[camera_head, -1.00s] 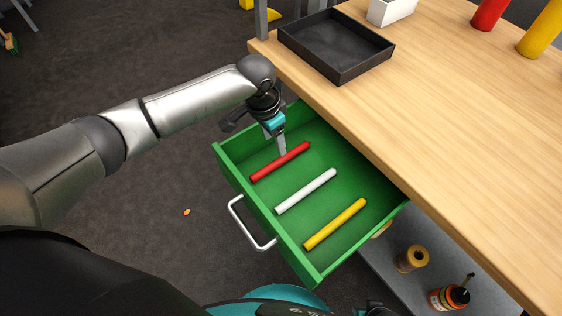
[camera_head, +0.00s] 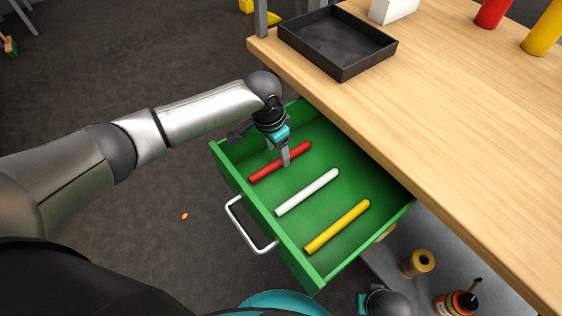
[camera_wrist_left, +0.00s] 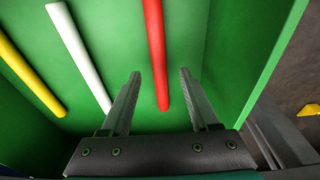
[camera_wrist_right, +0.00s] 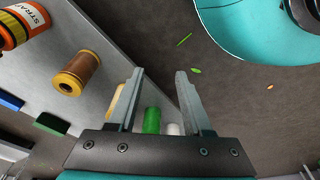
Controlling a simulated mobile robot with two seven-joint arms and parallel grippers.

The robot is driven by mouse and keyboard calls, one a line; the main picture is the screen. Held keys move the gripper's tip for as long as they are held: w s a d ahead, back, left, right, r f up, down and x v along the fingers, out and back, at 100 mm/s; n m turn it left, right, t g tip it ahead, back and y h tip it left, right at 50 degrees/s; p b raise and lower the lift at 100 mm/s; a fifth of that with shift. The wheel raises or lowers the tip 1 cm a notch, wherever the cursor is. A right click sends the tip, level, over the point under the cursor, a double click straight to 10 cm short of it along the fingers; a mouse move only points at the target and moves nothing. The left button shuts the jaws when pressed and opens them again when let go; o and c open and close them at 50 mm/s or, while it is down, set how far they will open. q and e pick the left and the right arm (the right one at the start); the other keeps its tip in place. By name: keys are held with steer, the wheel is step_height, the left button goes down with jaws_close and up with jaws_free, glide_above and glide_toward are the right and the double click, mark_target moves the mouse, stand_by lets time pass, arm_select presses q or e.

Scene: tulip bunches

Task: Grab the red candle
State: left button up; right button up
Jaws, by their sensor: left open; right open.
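The red candle (camera_head: 266,173) lies in the open green drawer (camera_head: 345,180), in the row's far-left place, beside a white candle (camera_head: 307,192) and a yellow candle (camera_head: 337,227). My left gripper (camera_head: 286,160) is over the red candle and hides part of it. My right gripper (camera_wrist_right: 160,75) is open and empty, over the floor and a grey lower shelf.
The wooden tabletop (camera_head: 450,110) overhangs the drawer's back right side. A black tray (camera_head: 337,45) stands on its far left. The drawer's silver handle (camera_head: 250,228) faces the front left.

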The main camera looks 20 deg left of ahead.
mark_target(280, 160)
arm_select(q)
steer(key=shift+w+d+f+b, duration=0.15)
steer(key=shift+f+b, duration=0.2)
steer(key=shift+f, duration=0.3)
steer(key=shift+f+b, duration=0.55)
steer(key=shift+f, duration=0.3)
steer(key=shift+d+f, duration=0.1)
steer(key=shift+f, duration=0.05)
arm_select(e)
steer(key=shift+t, duration=0.3)
steer(key=r, duration=0.1)
steer(key=w+r, duration=0.2)
steer(key=r, duration=0.1)
steer(key=shift+w+a, duration=0.15)
steer(key=shift+a, duration=0.25)
arm_select(q)
steer(key=shift+c, duration=0.4)
jaws_close()
